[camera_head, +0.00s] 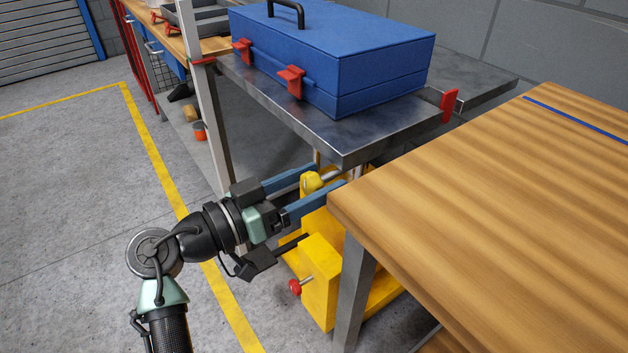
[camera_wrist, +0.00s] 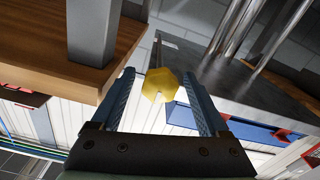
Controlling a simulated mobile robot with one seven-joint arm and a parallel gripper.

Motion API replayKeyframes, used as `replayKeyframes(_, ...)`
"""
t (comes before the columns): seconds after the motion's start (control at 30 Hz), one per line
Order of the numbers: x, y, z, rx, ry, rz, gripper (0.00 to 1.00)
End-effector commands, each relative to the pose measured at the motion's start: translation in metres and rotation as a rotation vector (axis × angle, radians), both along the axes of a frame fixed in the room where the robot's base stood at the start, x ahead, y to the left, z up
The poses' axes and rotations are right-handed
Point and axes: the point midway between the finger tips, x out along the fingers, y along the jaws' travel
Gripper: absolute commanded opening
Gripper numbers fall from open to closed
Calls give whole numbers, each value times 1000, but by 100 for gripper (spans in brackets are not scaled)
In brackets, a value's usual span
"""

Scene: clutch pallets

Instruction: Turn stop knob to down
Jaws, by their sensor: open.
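A yellow faceted knob (camera_head: 311,182), apparently the stop knob, sits at the top of a yellow machine (camera_head: 322,258) below the metal table. In the wrist view the knob (camera_wrist: 159,86) lies between the two fingers, with a gap on each side. A thin rod or lever shows just behind it. My gripper (camera_head: 328,176) is open, its blue fingers reaching past both sides of the knob; it also shows in the wrist view (camera_wrist: 158,73). Which way the knob points is hard to tell.
A red knob (camera_head: 295,287) sticks out of the machine's lower front. A wooden table (camera_head: 480,190) with a metal leg (camera_head: 355,290) stands close on the right. The metal table (camera_head: 375,140) above carries a blue toolbox (camera_head: 340,60). The floor at left is clear.

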Motion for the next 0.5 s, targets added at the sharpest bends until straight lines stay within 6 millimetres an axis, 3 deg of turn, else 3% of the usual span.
replayKeyframes(0.07,0,0,0,0,0,0,78)
replayKeyframes(0.5,0,0,0,0,0,0,0)
